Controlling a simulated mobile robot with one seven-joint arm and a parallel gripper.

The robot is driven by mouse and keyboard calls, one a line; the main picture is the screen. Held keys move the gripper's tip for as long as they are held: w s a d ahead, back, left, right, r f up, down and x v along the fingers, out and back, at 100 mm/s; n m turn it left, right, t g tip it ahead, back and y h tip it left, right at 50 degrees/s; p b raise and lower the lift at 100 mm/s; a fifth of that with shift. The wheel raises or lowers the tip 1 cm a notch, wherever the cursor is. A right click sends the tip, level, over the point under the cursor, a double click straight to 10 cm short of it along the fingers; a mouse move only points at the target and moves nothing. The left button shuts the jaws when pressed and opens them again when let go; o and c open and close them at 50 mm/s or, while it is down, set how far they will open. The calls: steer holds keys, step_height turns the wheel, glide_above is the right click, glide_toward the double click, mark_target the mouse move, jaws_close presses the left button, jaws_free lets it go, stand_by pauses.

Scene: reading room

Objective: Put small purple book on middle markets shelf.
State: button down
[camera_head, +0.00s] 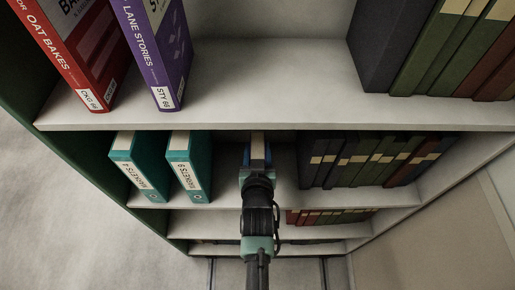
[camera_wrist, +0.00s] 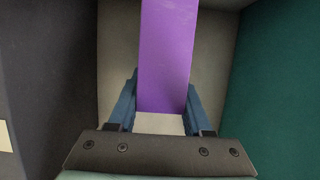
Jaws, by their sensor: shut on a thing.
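The small purple book (camera_wrist: 167,50) stands between the two blue fingers of my gripper (camera_wrist: 162,95) in the wrist view, with a pale band at its near end. My gripper (camera_head: 257,168) is shut on it. In the head view my gripper reaches into the gap on the markets shelf (camera_head: 228,193), between the teal books and a dark row. Two teal books labelled MARKETS, one at the left (camera_head: 138,165) and one nearer the gap (camera_head: 189,165), stand upright there. The upper board hides part of the held book; I cannot tell whether it touches the shelf.
A dark book row (camera_head: 365,160) bounds the gap on the right in the head view. On the shelf above stand a red book (camera_head: 75,50), a purple book (camera_head: 158,50) labelled LANE STORIES, and dark and green volumes (camera_head: 430,50). A lower shelf holds small reddish books (camera_head: 325,217).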

steer(key=shift+f+b, duration=0.55)
steer(key=shift+b, duration=0.05)
steer(key=shift+c, duration=1.3)
jaws_free()
steer(key=shift+f, duration=0.15)
steer(key=shift+s, duration=0.1)
steer(key=b+v, duration=0.1)
steer(key=v, duration=1.1)
steer(key=shift+s+r, duration=0.25)
steer(key=shift+s, duration=0.1)
